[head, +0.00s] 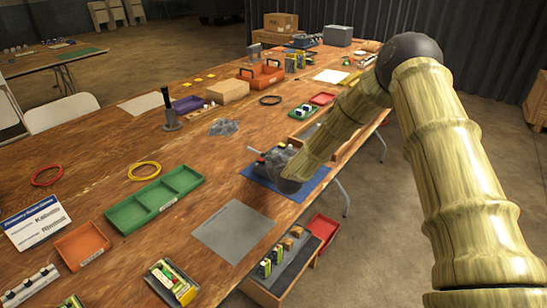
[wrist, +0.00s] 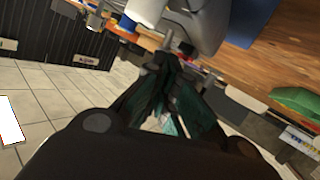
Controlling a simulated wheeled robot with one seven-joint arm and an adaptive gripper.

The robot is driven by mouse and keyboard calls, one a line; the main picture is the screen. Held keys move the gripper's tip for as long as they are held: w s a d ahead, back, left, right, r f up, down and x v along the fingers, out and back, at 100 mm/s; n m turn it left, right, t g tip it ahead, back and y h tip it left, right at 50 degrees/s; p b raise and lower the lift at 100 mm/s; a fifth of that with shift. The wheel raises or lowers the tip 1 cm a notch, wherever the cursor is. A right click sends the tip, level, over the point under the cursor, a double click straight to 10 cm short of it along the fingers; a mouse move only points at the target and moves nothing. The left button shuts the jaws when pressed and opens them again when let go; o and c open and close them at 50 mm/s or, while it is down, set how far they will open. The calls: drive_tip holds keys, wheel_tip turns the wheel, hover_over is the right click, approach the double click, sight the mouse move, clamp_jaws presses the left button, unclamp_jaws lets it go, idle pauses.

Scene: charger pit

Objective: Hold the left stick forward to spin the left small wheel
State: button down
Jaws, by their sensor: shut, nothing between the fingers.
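A grey device (wrist: 205,22) fills the top of the wrist view, with a thin pale upright part (wrist: 167,42) on it that may be a stick. My gripper (wrist: 158,66) is shut and empty, its dark green-padded fingers pointing at the device's edge. Its tips look close to the pale part, but I cannot tell whether they touch. In the head view the blue mat (head: 310,187) lies at the table's right edge. I cannot make out which stick is the left one, nor the left small wheel.
A green tray (head: 150,203), a grey mat (head: 233,232) and an orange tray (head: 82,246) lie on the wooden table nearer the camera. A black post (head: 170,112) stands behind. An open drawer (head: 285,268) with several boxes juts from the table's right side.

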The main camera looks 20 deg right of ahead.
drive_tip(key=shift+w+a, duration=0.1)
drive_tip(key=shift+a, duration=0.05)
drive_tip(key=shift+f, duration=0.15)
idle(3.1)
drive_tip(key=shift+s+d+f, duration=0.25)
drive_tip(key=shift+s+d, duration=0.25)
drive_tip(key=shift+s, duration=0.15)
drive_tip(key=s+b, duration=0.1)
drive_tip(key=s, duration=1.2)
drive_tip(key=shift+s+d+r+b, duration=0.2)
drive_tip(key=shift+s+r+b, duration=0.1)
drive_tip(key=shift+s+r, duration=0.1)
